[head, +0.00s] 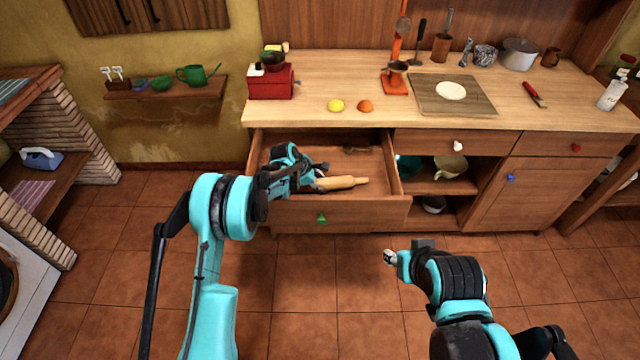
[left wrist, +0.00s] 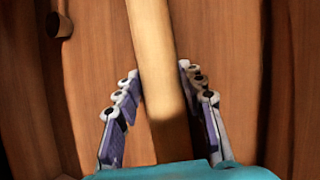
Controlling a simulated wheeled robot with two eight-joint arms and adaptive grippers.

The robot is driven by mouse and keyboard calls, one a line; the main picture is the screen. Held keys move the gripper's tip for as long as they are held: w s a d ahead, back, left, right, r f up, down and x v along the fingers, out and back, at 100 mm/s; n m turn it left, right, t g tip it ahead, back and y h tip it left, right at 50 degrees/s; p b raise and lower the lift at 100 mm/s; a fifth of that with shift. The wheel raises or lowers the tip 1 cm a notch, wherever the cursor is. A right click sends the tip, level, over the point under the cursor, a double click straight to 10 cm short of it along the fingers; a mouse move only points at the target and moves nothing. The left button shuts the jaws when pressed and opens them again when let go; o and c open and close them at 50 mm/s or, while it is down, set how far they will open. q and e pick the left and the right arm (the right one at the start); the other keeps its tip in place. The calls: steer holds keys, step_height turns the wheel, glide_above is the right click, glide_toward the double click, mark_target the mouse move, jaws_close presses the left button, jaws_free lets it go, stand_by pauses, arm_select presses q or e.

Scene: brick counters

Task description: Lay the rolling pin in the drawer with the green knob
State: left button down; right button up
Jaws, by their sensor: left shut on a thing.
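The rolling pin (head: 340,183) is pale wood and lies level, over or in the open drawer (head: 370,212) with the green knob (head: 322,219). I cannot tell whether it touches the drawer floor. My left gripper (head: 318,180) is shut on the rolling pin near its left end, inside the drawer opening. In the left wrist view the rolling pin (left wrist: 160,60) runs between the two fingers (left wrist: 158,100). The gripper hides the pin's left end. My right gripper (head: 390,258) is in front of the cabinet, away from the drawer; its fingers are too small to read.
A small dark object (head: 354,149) lies at the back of the drawer. Above is the wooden counter (head: 310,118) with a lemon (head: 336,105), an orange (head: 366,106) and a cutting board (head: 470,103).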

arm_select(q)
steer(key=c, duration=0.9)
jaws_free()
steer(key=shift+f, duration=0.1)
